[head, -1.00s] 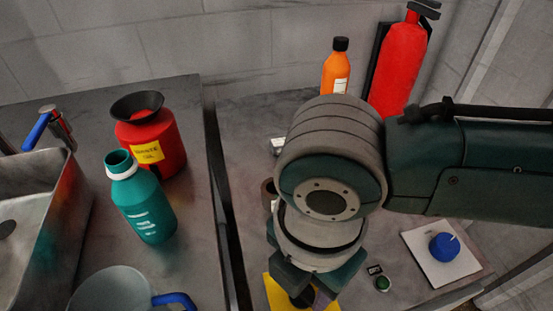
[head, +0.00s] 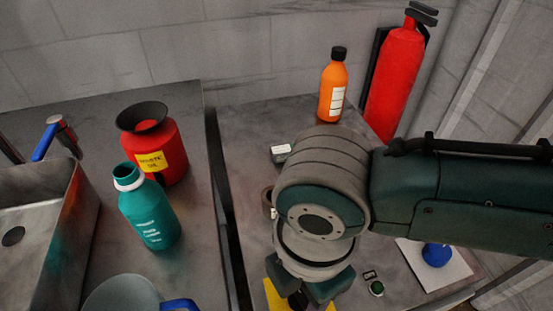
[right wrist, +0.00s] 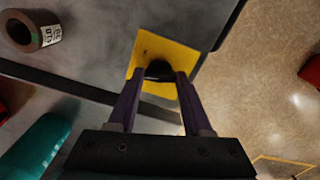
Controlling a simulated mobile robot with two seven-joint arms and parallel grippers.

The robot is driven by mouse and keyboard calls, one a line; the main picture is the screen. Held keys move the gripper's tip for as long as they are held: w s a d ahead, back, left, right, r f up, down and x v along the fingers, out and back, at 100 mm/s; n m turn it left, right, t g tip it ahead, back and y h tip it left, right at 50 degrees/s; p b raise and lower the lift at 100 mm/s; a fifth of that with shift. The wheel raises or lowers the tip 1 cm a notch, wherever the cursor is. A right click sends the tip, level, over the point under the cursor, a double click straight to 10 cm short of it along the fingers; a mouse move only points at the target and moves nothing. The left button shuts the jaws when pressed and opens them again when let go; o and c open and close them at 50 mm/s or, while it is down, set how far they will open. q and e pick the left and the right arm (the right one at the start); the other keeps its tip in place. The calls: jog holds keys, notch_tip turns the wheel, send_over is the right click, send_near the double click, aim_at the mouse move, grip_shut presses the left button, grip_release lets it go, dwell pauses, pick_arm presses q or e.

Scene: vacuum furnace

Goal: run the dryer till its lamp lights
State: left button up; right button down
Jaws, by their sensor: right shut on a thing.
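In the right wrist view my right gripper (right wrist: 159,77) is shut on a black knob (right wrist: 158,67), one finger on each side. The knob stands on a yellow plate (right wrist: 190,58) on the grey bench. In the head view the yellow plate (head: 271,297) shows at the bottom edge, mostly behind my right arm. A small round green lamp or button (head: 377,288) with a dark label (head: 370,274) sits to its right. I cannot tell whether it is lit. My left gripper is not in view.
A blue knob (head: 437,255) on a white plate lies right. An orange bottle (head: 333,85) and red extinguisher (head: 396,75) stand behind. A brown roll (right wrist: 30,32) lies nearby. Left bench holds a red can (head: 153,150), teal bottle (head: 150,215), grey jug (head: 122,293) and sink (head: 62,225).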

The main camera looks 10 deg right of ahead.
aim_at(302, 294)
jog(key=m+p, duration=0.2)
jog(key=m, duration=0.2)
jog(key=shift+a+r+m+p, duration=0.1)
jog(key=shift+r+m+p, duration=0.05)
jog(key=shift+m+p, duration=0.2)
jog(key=m+p, duration=0.1)
jog(key=m, duration=0.3)
jog(key=shift+p, duration=0.4)
jog(key=shift+m, duration=0.25)
jog(key=shift+c, duration=1.6)
grip_release()
notch_tip(302, 294, up, 10)
jog(key=p, duration=0.3)
jog(key=shift+f, duration=0.2)
